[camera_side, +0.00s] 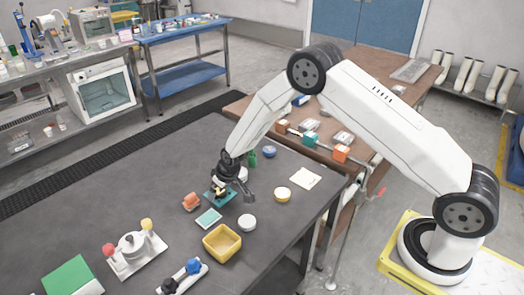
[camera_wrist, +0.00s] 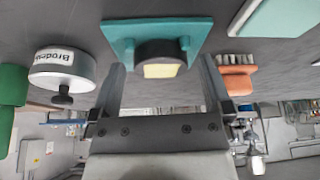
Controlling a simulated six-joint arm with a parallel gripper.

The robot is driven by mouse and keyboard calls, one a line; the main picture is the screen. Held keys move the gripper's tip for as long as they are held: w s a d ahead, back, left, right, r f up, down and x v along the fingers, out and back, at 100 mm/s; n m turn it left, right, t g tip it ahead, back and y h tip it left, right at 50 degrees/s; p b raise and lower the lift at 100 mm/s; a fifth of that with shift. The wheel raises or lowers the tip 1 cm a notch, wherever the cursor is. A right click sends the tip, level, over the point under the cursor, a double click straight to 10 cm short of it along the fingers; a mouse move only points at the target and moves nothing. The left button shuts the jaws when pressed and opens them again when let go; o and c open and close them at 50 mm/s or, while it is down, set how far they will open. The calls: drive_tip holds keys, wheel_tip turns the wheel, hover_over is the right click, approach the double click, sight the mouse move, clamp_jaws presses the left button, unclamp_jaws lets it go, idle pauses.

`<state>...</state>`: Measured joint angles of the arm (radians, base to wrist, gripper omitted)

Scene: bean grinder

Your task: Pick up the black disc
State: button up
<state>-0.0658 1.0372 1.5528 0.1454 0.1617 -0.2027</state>
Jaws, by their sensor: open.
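The black disc (camera_wrist: 158,54) shows in the wrist view as a short black cylinder with a pale yellow square face. It is on a teal plate-like holder (camera_wrist: 118,32). My gripper (camera_wrist: 161,72) is open, with one finger on each side of the disc in the picture and visible space between. I cannot tell how far the fingertips are from it in depth. In the side view my gripper (camera_side: 228,183) is low over the teal holder (camera_side: 211,200), and the disc is hard to make out there.
A white round container (camera_wrist: 62,70) with a black knob and an orange brush (camera_wrist: 238,76) flank the fingers.

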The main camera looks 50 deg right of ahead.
idle(0.5)
drive_tip(key=c, duration=1.2)
drive_tip(key=shift+r, duration=0.75)
drive_tip(key=shift+s+d+r, duration=0.15)
drive_tip(key=shift+s+r, duration=1.75)
drive_tip(key=shift+s, duration=0.4)
drive_tip(key=shift+s+d+r, duration=0.1)
drive_tip(key=shift+s+r, duration=1.8)
drive_tip(key=shift+s, duration=0.45)
drive_tip(key=shift+s+d+r, duration=0.15)
drive_tip(key=shift+s+r, duration=1.75)
drive_tip(key=shift+s, duration=0.4)
